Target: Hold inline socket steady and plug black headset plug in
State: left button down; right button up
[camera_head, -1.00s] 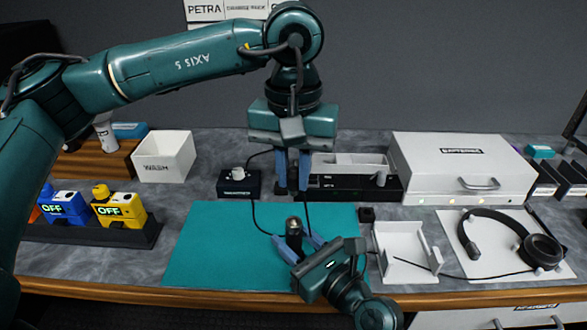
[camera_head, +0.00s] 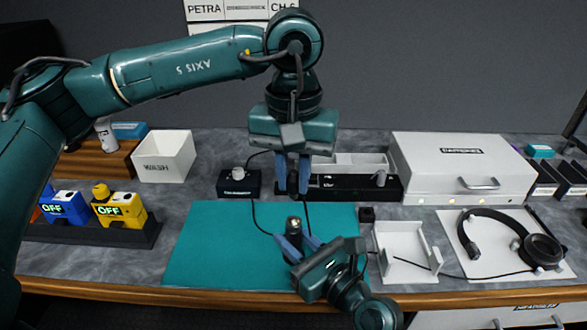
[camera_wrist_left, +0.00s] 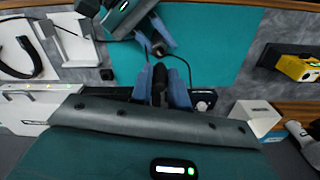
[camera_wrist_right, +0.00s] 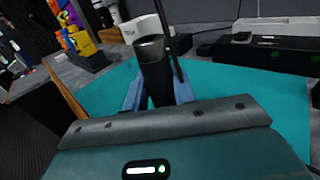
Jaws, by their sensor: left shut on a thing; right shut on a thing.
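My right gripper (camera_head: 294,248) is shut on the inline socket (camera_head: 293,225), a black cylinder with a metallic top, held upright over the teal mat (camera_head: 220,250). The socket's open top (camera_wrist_right: 150,41) shows in the right wrist view. My left gripper (camera_head: 293,190) is above it, pointing down, shut on a dark piece (camera_wrist_left: 159,78) that looks like the black headset plug. A small gap shows between the left fingertips and the socket in the head view. The plug's tip is hard to make out. The headset (camera_head: 540,248) lies at the right.
A black box (camera_head: 238,185) with a cable stands behind the mat. A long black unit (camera_head: 350,188) is behind the left gripper. A white cradle (camera_head: 402,265) is right of the mat. The headset cable runs past it. The mat's left half is clear.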

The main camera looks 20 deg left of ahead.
aim_at(294, 198)
pick_arm(q)
jog(key=shift+f, duration=2.2)
jog(key=shift+f, duration=1.15)
jog(key=c, duration=1.3)
grip_release()
jog(key=shift+o, duration=0.2)
notch_tip(294, 198, up, 12)
pick_arm(e)
jog(key=o, duration=1.1)
jog(key=shift+c, duration=0.2)
